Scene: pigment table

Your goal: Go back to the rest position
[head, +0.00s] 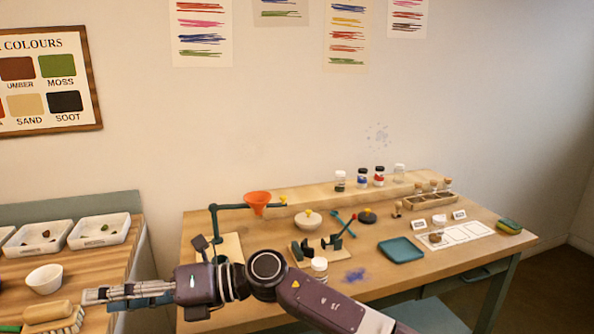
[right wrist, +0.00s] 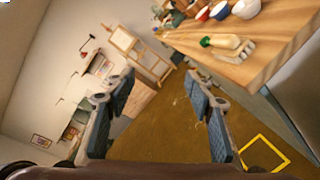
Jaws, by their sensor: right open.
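My right arm reaches in from the lower right of the head view, across the front of the pigment table (head: 205,235). My right gripper (head: 98,295) points left, in front of the gap between the pigment table and the left table. In the right wrist view the right gripper (right wrist: 160,85) has its two blue-padded fingers wide apart. Only floor and distant furniture show between them, so it is empty. My left gripper is in neither view.
The left table holds a white bowl (head: 44,279), a brush (head: 50,312) and white trays (head: 99,231) near my gripper.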

